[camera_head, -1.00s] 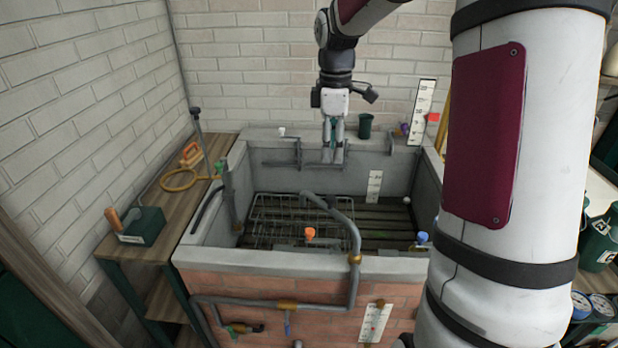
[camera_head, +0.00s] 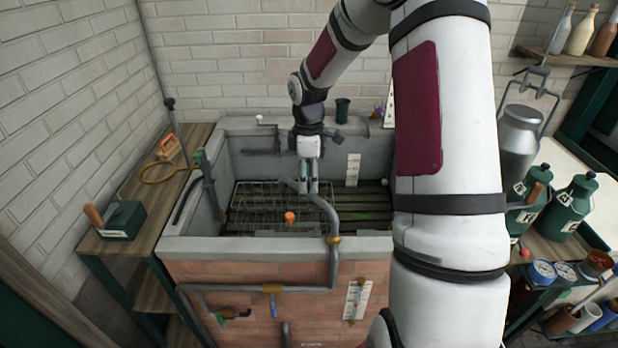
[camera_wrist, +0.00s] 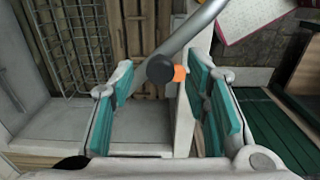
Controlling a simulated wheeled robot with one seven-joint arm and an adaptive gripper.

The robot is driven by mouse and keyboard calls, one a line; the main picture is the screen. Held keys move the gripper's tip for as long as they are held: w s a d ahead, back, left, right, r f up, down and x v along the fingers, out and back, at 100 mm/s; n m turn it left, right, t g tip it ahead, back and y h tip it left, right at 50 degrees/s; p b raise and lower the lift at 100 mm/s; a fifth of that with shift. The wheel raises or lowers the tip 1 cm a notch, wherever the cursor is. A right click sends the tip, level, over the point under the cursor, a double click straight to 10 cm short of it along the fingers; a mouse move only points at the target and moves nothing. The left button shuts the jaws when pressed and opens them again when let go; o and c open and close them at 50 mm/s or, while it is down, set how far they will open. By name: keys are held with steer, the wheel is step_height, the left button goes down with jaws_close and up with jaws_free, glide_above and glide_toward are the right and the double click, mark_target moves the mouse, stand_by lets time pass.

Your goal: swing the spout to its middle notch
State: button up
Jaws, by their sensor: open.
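The spout (camera_head: 326,207) is a grey bent pipe. It rises from a brass joint (camera_head: 334,240) at the front rim of the trough and reaches back and left over the basin. My gripper (camera_head: 308,190) points down just by the spout's free end, partly overlapping it in the head view. In the wrist view my gripper (camera_wrist: 160,100) is open, with teal pads apart and nothing held. There the spout (camera_wrist: 195,35) runs in from the upper right, and a dark round end (camera_wrist: 160,68) shows between the fingertips. I cannot make out the notches, nor whether the fingers touch the spout.
The trough (camera_head: 200,247) has stone rims and a wire rack (camera_head: 250,205) inside. An orange knob (camera_head: 290,217) stands near the spout. A wooden bench (camera_head: 150,215) with a green box (camera_head: 123,220) is on the left. Green jugs (camera_head: 565,205) stand at the right.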

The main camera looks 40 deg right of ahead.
steer(key=shift+f, duration=0.3)
jaws_close()
steer(key=shift+d, duration=0.1)
